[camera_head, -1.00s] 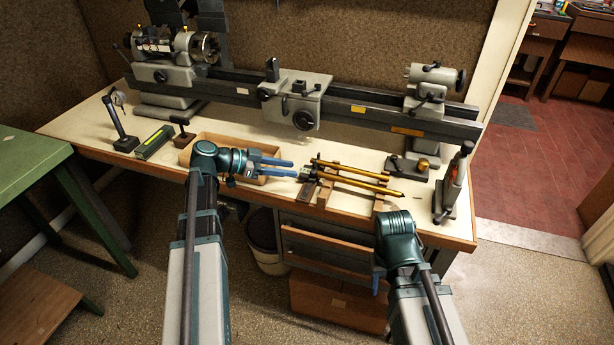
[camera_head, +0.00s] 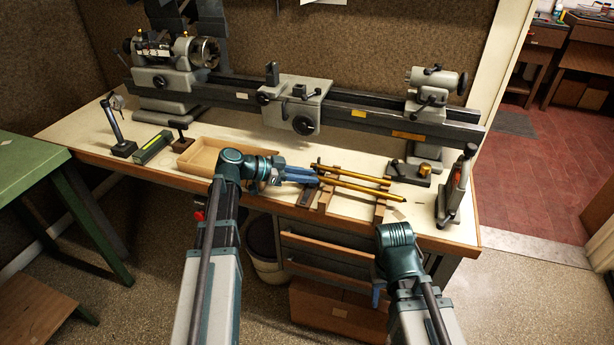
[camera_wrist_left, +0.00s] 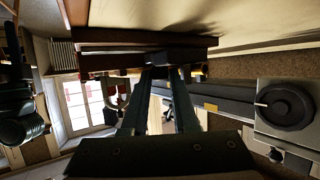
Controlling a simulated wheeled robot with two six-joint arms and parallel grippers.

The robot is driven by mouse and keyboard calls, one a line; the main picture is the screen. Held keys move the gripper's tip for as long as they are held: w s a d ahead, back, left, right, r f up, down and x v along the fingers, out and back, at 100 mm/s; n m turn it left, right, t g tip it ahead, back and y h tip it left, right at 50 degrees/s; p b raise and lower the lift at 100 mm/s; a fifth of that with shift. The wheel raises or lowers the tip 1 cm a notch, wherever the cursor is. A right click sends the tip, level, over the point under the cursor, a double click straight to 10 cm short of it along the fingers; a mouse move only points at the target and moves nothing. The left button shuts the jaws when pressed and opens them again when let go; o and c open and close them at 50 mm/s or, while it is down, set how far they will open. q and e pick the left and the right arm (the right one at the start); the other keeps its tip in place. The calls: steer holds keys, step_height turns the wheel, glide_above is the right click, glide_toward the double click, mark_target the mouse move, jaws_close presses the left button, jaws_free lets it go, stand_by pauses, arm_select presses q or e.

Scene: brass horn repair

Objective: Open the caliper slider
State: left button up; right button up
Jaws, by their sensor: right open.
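My left gripper (camera_head: 316,177) reaches right over the bench, its blue fingers apart and close to the left end of the wooden rack. In the left wrist view its fingers (camera_wrist_left: 160,72) also show a gap, with a dark flat piece (camera_wrist_left: 178,53) at the tips. A dark piece (camera_head: 308,194) lies by the rack's left end, partly hidden by the gripper; I cannot tell for sure that it is the caliper. The slider cannot be made out. My right gripper (camera_head: 377,296) hangs low in front of the bench, mostly hidden behind its arm.
Brass tubes (camera_head: 360,185) lie across the wooden rack (camera_head: 325,198). An open, empty-looking wooden tray (camera_head: 200,158) is left of my left gripper. The lathe (camera_head: 300,105) spans the bench's back. An upright grey tool (camera_head: 456,188) stands at right. The bench front (camera_head: 430,238) is clear there.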

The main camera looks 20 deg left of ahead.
arm_select(q)
jaws_close()
stand_by(0.7)
stand_by(0.4)
steer(key=s, duration=0.3)
steer(key=shift+s+a, duration=0.1)
steer(key=shift+s, duration=0.1)
steer(key=shift+w, duration=0.1)
steer(key=shift+o, duration=2.4)
jaws_free()
